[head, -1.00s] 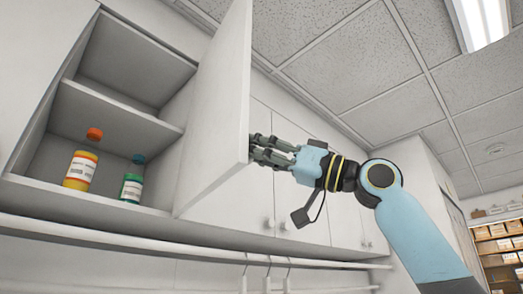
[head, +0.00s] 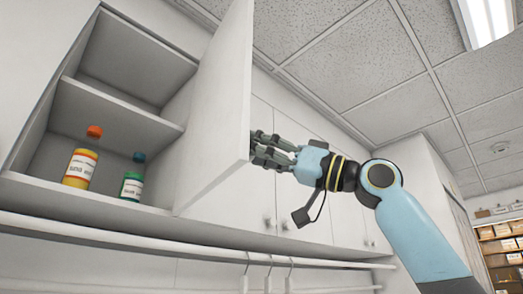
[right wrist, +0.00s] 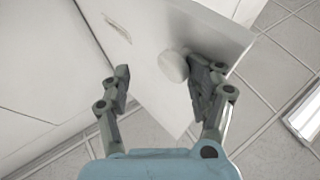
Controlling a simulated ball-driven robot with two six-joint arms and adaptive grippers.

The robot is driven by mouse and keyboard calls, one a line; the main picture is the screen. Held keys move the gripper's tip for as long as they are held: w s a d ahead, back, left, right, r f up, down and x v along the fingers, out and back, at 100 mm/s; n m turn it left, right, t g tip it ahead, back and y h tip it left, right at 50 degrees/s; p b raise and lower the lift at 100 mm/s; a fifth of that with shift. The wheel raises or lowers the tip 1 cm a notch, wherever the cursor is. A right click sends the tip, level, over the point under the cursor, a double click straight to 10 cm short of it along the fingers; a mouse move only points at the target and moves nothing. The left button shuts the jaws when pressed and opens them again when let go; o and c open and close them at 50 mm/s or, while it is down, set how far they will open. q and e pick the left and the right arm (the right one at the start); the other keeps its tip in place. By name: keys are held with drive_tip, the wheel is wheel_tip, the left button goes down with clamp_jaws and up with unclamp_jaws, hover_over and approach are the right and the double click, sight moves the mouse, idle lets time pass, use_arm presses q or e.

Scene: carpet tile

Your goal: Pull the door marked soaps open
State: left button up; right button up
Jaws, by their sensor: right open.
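A white cabinet door (head: 213,120) stands swung open, well away from its cabinet. Its inner face shows in the head view. Its outer face (right wrist: 145,65) shows in the right wrist view, with a pale round knob (right wrist: 173,66) and a small label (right wrist: 117,27) too blurred to read. My right gripper (head: 257,151) is at the door's free edge, on its outer side. In the right wrist view its open fingers (right wrist: 158,82) are spread either side of the knob, with the right finger close beside it. I cannot tell whether they touch. My left gripper is not in view.
The open cabinet has a middle shelf (head: 115,112). A yellow bottle (head: 79,169) and a green bottle (head: 131,187) stand on its floor. Closed doors (head: 305,207) continue to the right. A white rail (head: 120,240) with hangers (head: 268,270) runs below.

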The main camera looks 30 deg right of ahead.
drive_tip(key=shift+w+d+f, duration=0.1)
drive_tip(key=shift+d+f, duration=0.05)
drive_tip(key=shift+f, duration=0.15)
wheel_tip(320, 180, up, 10)
idle(0.7)
idle(0.5)
